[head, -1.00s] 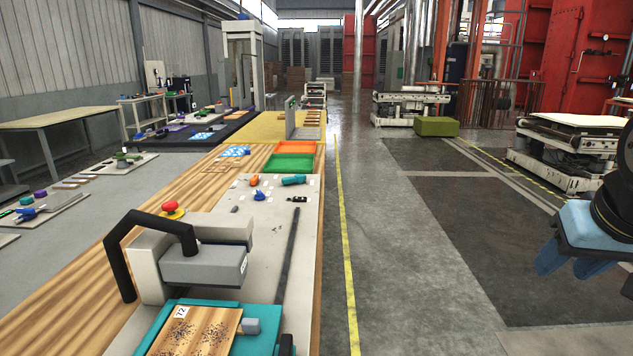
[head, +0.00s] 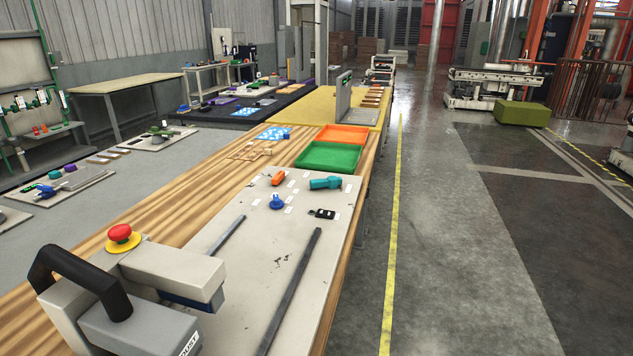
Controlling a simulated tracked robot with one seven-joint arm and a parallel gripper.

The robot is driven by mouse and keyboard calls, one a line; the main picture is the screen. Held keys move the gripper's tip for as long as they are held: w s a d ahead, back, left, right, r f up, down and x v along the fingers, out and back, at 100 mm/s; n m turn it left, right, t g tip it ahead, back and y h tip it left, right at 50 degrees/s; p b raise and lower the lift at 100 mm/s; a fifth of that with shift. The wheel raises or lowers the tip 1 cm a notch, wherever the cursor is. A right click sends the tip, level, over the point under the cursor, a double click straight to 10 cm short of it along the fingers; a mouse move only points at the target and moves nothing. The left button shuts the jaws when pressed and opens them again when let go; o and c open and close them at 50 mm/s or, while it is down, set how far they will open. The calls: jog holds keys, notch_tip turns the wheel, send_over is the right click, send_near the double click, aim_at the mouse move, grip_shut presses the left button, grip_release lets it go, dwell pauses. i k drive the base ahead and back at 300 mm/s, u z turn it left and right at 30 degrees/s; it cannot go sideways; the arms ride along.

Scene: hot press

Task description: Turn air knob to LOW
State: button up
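On the pale panel (head: 255,275) of the hot press sits a small blue knob (head: 276,202) with white labels around it. An orange control (head: 278,178) is just behind it and a teal handle (head: 325,183) lies to its back right. A black switch piece (head: 322,214) is to its right. The label text is too small to read, so I cannot tell for sure which control is the air knob or where it points. My gripper is outside the view.
The press head with a black handle (head: 75,275) and a red emergency button (head: 121,232) stand at the front left. Two dark rails (head: 290,290) run along the panel. Green (head: 328,157) and orange (head: 343,134) trays lie behind.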

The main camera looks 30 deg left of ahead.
aim_at(276, 203)
jog(key=u, duration=0.25)
jog(key=i, duration=1.05)
jog(key=u, duration=1.15)
jog(key=i, duration=0.75)
jog(key=u, duration=0.6)
jog(key=k, duration=0.7)
jog(key=u, duration=0.2)
jog(key=i, duration=0.8)
jog(key=z, duration=0.15)
